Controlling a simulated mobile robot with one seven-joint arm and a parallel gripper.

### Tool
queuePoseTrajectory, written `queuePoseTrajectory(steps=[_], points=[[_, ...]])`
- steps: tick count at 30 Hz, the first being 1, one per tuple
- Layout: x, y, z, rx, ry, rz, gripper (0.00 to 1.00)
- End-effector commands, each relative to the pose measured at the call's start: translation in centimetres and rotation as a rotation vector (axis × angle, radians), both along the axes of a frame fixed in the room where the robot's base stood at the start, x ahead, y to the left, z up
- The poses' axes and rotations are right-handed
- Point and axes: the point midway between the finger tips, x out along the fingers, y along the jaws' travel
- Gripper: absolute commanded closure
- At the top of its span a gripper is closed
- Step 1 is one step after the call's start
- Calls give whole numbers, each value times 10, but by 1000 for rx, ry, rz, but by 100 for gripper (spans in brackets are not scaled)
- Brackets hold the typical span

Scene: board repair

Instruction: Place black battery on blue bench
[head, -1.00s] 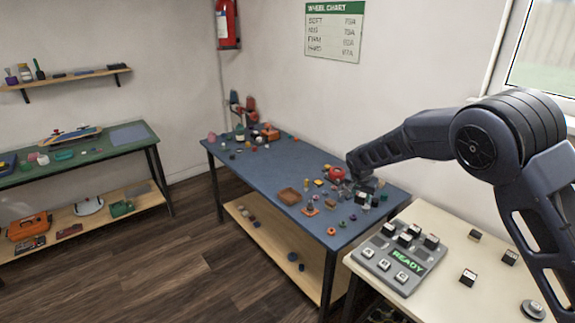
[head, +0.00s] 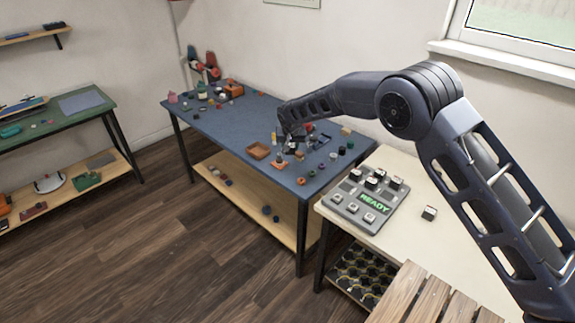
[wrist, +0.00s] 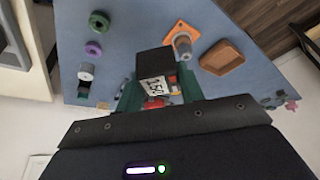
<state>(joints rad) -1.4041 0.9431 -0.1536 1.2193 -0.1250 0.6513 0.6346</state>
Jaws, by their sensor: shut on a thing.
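The black battery (wrist: 155,63), a dark block with a pale number label, sits between the fingers of my gripper (wrist: 150,92) in the wrist view. The gripper is shut on it. In the head view my gripper (head: 292,140) is over the right half of the blue bench (head: 225,125), among small parts. The battery cannot be made out clearly there. The blue bench top (wrist: 125,25) lies behind the battery in the wrist view. I cannot tell whether the battery touches it.
A brown tray (head: 258,151) and an orange base with a grey post (head: 279,164) stand near the gripper. Green (wrist: 98,22) and purple (wrist: 93,48) rings lie nearby. A cream table (head: 400,235) with a READY charger panel (head: 374,203) adjoins. The bench's front left is clear.

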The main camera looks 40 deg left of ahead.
Motion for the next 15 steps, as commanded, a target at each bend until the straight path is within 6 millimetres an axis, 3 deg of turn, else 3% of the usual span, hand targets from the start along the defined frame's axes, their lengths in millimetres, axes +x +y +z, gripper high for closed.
queuePoseTrajectory(steps=[3,9,15], points=[[0,0,-28,-2,0,1,87],[0,0,-63,-1,0,0,87],[0,0,-75,0,0,0,87]])
